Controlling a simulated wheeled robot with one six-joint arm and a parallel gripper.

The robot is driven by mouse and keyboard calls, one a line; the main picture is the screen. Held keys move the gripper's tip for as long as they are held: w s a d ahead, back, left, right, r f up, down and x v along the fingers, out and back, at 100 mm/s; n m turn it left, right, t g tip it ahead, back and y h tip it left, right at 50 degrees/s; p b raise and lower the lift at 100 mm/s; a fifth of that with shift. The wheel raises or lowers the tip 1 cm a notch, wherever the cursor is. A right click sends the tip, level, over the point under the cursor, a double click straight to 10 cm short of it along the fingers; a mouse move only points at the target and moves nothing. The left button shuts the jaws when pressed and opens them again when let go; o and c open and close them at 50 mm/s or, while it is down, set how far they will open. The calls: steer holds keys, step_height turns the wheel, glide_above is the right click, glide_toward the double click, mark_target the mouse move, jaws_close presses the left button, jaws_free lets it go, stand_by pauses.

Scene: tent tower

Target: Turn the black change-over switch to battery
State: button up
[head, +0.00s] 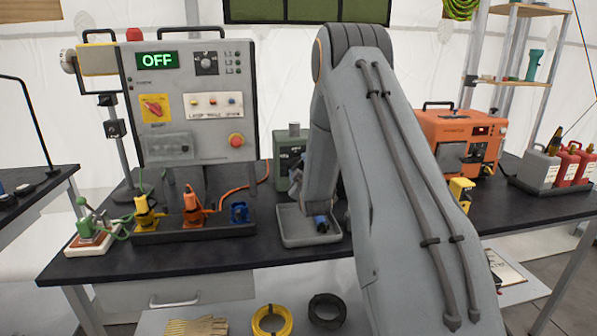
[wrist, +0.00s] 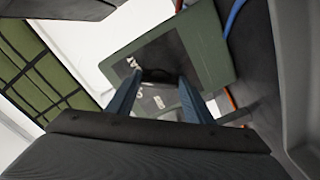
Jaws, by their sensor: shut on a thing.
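The black change-over switch (wrist: 160,76) shows in the wrist view as a dark handle on a black plate (wrist: 172,52) with white lettering. The plate is on the face of a green box (wrist: 212,36). My gripper (wrist: 158,90) has its two blue-grey fingers on either side of the handle and is shut on it. The lettering is partly hidden and too small to read, so I cannot tell the switch position. In the head view the green box (head: 288,145) stands on the bench behind my arm. My arm hides the switch there.
A grey control box (head: 190,90) with a green OFF display stands left of the green box. A grey tray (head: 296,238) with a blue item sits in front. An orange unit (head: 455,130) stands to the right. Connectors in a dark rack (head: 175,232) stand at the left.

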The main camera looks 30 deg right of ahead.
steer(key=shift+a+f+m+b, duration=0.15)
steer(key=shift+m+b, duration=0.75)
steer(key=shift+m, duration=1.3)
steer(key=o, duration=1.1)
steer(key=shift+c, duration=0.2)
steer(key=b+v, duration=0.1)
steer(key=v, duration=0.6)
steer(key=shift+s, duration=0.4)
steer(key=shift+a, duration=0.1)
